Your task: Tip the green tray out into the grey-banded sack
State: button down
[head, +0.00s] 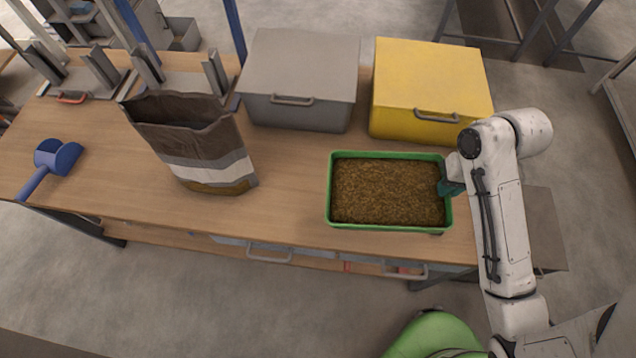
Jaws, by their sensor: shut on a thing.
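The green tray (385,228) is at the right front of the wooden bench, level and filled with brown pellets (388,190). My gripper (446,187) is shut on the tray's right rim; the fingertips are partly hidden by the rim and my wrist. I cannot tell whether the tray touches the bench top. The sack (205,150) stands upright and open-mouthed left of the tray, apart from it. It is brown with a white band and a grey band low on its side. Its inside is dark, and its contents are hidden.
A closed grey bin (300,85) and a closed yellow bin (430,90) stand behind the tray. A blue scoop (55,165) lies at the bench's left. Metal uprights (145,65) stand behind the sack. Bare bench top (290,175) lies between sack and tray.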

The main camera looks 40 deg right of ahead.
aim_at(404, 183)
dwell(0.4)
jog(key=w+a+f, duration=0.1)
jog(key=w, duration=0.1)
jog(key=w+a+f, duration=0.1)
jog(key=w, duration=0.2)
jog(key=w+a+f+b, duration=0.1)
jog(key=w, duration=0.1)
jog(key=shift+w+f, duration=0.2)
jog(key=shift+w, duration=0.2)
jog(key=w+f, duration=0.2)
jog(key=w+a+f, duration=0.1)
jog(key=w+f, duration=0.1)
jog(key=shift+a+f, duration=0.15)
jog(key=shift+f, duration=0.15)
jog(key=f, duration=0.1)
jog(key=w+f, duration=0.1)
jog(key=f, duration=0.1)
jog(key=shift+w+a, duration=0.15)
jog(key=shift+a, duration=0.15)
jog(key=shift+f+p, duration=0.15)
jog(key=shift+p, duration=0.4)
jog(key=shift+f, duration=0.6)
jog(key=c, duration=1.2)
grip_release()
jog(key=shift+f, duration=0.1)
